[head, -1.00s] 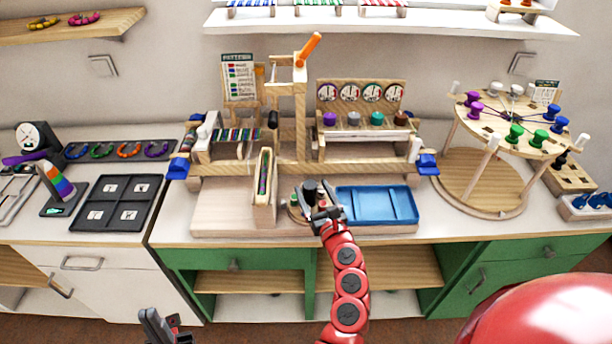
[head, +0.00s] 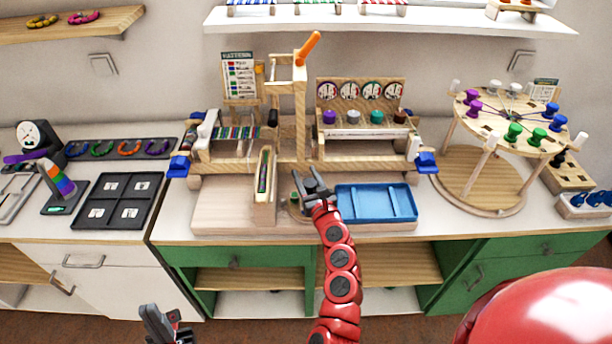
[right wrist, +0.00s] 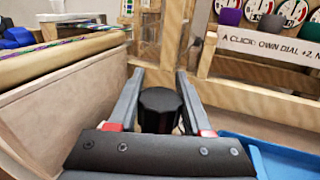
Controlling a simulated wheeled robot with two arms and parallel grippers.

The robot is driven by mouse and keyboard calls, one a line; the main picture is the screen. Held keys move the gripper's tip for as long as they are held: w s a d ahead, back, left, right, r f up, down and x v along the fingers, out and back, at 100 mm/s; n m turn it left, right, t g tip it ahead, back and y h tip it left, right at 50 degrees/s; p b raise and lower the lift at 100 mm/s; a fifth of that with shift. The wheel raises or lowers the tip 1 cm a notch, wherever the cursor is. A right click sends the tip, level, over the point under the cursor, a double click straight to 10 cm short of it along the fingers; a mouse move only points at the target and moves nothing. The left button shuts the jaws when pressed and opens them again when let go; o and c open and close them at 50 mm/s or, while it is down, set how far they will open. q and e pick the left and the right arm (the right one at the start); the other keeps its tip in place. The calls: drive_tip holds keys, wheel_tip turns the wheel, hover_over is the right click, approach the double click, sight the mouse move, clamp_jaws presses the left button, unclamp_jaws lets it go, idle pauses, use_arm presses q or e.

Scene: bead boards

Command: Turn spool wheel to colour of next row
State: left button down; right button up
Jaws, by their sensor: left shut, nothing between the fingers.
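The spool wheel (head: 297,209) is a small round wooden base on the bench, left of the blue tray, mostly hidden by my right gripper. Its black knob (right wrist: 160,106) shows in the right wrist view between the fingers of my right gripper (head: 312,183). These fingers are open, one on each side of the knob; I cannot tell whether they touch it. A green spool (head: 294,198) shows at the wheel's left side. The pattern card (head: 239,75) with coloured rows stands behind the loom. My left gripper (head: 157,322) is shut and empty, low in front of the bench.
The wooden bead loom (head: 300,130) stands behind the wheel, with a slim wooden box (head: 264,190) close on its left. The blue tray (head: 377,203) is close on the right. Dials and coloured knobs (head: 362,100) line the back. A round peg stand (head: 490,190) stands further right.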

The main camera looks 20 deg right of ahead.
clamp_jaws()
drive_tip(key=shift+y, duration=0.3)
